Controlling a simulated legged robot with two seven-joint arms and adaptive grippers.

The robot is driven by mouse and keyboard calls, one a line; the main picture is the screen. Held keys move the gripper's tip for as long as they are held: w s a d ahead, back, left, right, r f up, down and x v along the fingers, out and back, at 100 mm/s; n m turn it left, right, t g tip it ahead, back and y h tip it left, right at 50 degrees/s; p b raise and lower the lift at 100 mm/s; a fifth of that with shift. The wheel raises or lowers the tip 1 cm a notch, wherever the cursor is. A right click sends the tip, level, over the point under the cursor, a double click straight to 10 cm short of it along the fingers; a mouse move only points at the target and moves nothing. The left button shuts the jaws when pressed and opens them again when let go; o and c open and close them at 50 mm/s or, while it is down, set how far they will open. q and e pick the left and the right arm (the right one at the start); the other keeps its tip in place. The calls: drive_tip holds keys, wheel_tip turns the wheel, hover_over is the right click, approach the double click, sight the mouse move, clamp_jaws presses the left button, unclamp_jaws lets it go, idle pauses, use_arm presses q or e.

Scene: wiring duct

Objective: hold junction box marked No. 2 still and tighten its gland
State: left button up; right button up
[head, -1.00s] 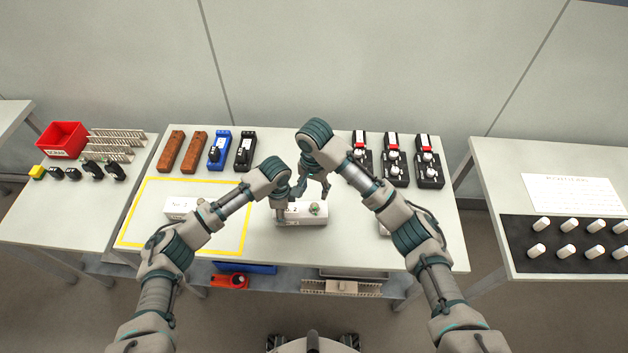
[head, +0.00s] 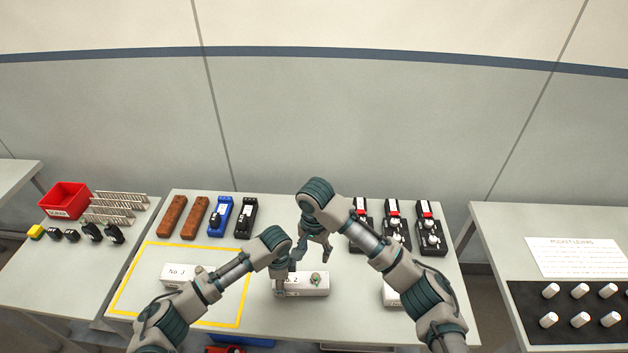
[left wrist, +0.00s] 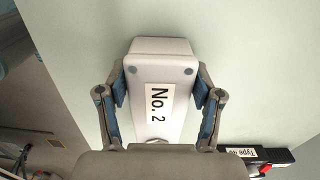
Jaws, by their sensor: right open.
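The white junction box marked No. 2 (head: 312,290) stands on the middle table near its front edge. Its label reads clearly in the left wrist view (left wrist: 158,103). A small greenish gland (head: 316,279) sits on its top toward the right end. My left gripper (head: 279,288) is at the box's left end. In the left wrist view its two fingers (left wrist: 159,88) are shut on the box's two sides. My right gripper (head: 316,258) is open and empty, just above and behind the gland, apart from it.
A box marked No. 3 (head: 178,274) lies inside the yellow outline (head: 122,283) at left. Another white box (head: 391,294) is partly hidden by my right arm. Brown, blue and black pieces and several black switch units (head: 431,235) line the table's back. Side tables stand left and right.

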use_arm(q)
drive_tip(key=shift+o, duration=1.3)
drive_tip(key=shift+r, duration=0.15)
